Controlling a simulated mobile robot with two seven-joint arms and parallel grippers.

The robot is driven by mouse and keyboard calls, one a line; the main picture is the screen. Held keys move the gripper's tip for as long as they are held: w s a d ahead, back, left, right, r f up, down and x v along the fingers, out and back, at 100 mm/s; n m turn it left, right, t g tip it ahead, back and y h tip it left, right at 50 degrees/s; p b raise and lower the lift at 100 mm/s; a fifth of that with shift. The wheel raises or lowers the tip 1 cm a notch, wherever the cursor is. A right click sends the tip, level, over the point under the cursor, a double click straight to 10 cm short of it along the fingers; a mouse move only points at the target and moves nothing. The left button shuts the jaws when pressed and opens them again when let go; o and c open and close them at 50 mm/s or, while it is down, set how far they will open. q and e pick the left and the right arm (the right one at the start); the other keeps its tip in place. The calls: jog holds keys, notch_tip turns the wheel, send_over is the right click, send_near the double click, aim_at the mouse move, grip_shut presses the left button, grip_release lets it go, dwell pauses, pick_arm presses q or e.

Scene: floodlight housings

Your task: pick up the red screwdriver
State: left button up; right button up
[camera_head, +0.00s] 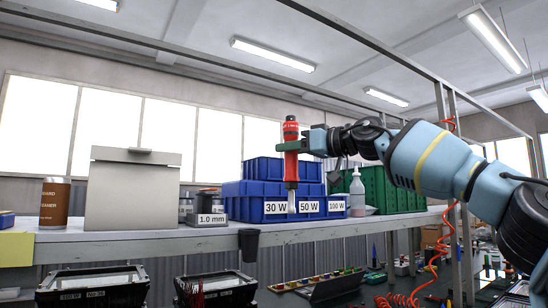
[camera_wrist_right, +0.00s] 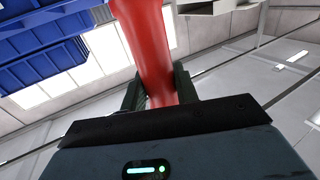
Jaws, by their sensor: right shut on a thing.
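The red screwdriver (camera_head: 291,150) hangs upright in the head view, its red handle at the top and its shaft pointing down. My right gripper (camera_head: 292,146) is shut on the handle and holds it in front of the blue bins on the shelf. In the right wrist view the red handle (camera_wrist_right: 152,55) runs between the two dark fingers of my right gripper (camera_wrist_right: 160,92). The tip of the shaft shows in front of the bin labels, apart from the shelf as far as I can tell. My left gripper is not in view.
The shelf (camera_head: 150,243) carries blue bins (camera_head: 245,205) labelled 30 W, 50 W and 100 W, a green bin (camera_head: 402,192), a white bottle (camera_head: 357,195), a grey box (camera_head: 135,195) and a brown canister (camera_head: 54,205). Floodlight housings (camera_head: 95,290) stand below.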

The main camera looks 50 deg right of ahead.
jog(key=shift+s+d+r+b, duration=0.15)
jog(key=shift+s+b, duration=0.15)
jog(key=shift+s, duration=1.15)
jog(key=shift+s+d+f+b, duration=0.1)
jog(key=shift+s+b, duration=0.15)
jog(key=shift+s, duration=1.15)
